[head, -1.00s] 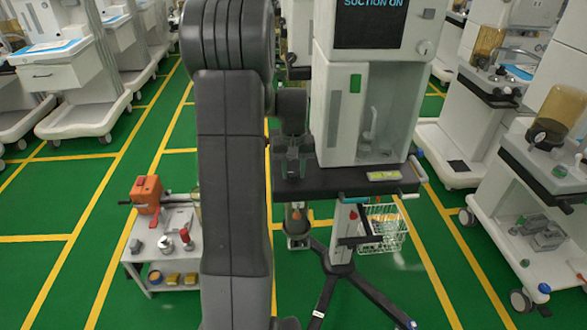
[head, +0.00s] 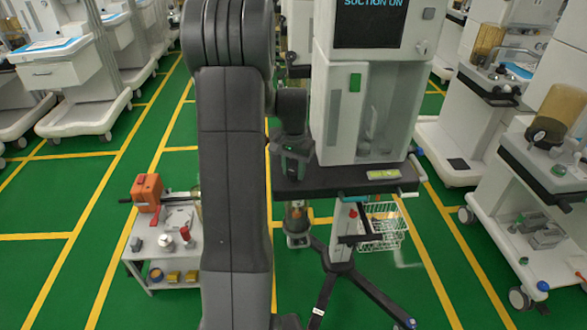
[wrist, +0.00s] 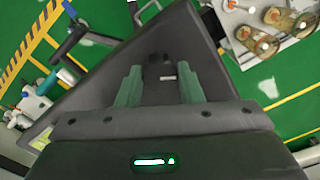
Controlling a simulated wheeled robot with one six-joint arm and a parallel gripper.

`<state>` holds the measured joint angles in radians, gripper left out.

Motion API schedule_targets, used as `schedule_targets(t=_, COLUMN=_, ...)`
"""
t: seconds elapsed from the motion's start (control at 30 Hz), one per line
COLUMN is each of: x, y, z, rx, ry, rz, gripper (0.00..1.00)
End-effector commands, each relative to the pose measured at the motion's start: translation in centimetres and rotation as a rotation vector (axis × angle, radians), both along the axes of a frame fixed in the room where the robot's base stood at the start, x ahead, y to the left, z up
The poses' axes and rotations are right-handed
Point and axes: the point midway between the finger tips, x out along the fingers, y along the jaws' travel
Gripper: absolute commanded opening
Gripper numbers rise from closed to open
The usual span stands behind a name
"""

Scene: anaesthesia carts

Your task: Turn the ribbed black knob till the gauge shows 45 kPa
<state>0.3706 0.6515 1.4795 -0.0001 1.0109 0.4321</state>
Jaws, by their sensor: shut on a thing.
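The suction machine (head: 372,100) stands on a wheeled cart with a dark top. Its screen (head: 370,22) reads SUCTION ON. My gripper (head: 293,170) is at the left side of the machine, above the cart's top, partly behind my arm. The knob's ribs are too dark to make out. I cannot see the gauge or its reading.
The cart's dark top (head: 340,182) has a yellow-green label and a handle at right. A wire basket (head: 382,228) hangs below. A low white table (head: 165,245) with an orange device stands at left. Other carts line both sides; green floor lies between.

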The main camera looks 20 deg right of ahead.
Motion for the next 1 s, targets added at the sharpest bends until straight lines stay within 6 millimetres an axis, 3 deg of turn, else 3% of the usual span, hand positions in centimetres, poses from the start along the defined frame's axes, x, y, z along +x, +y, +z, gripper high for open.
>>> schedule_targets(t=0.33, x=0.1, y=0.0, z=0.1, rx=-0.001, ry=-0.002, rz=-0.001, gripper=0.11)
schedule_targets(t=0.37, x=0.1, y=0.0, z=0.1, rx=-0.001, ry=-0.002, rz=-0.001, gripper=0.40)
schedule_targets(t=0.43, x=0.0, y=0.0, z=0.0, rx=-0.001, ry=-0.002, rz=-0.001, gripper=0.53)
schedule_targets(t=0.47, x=0.0, y=0.0, z=0.0, rx=-0.001, ry=-0.002, rz=-0.001, gripper=0.55)
schedule_targets(t=0.77, x=0.0, y=0.0, z=0.2, rx=0.000, ry=-0.001, rz=-0.001, gripper=0.55)
schedule_targets(t=0.87, x=0.1, y=0.0, z=1.1, rx=-0.001, ry=-0.004, rz=-0.001, gripper=0.55)
schedule_targets(t=1.0, x=0.1, y=0.0, z=3.6, rx=-0.002, ry=-0.006, rz=-0.001, gripper=0.55)
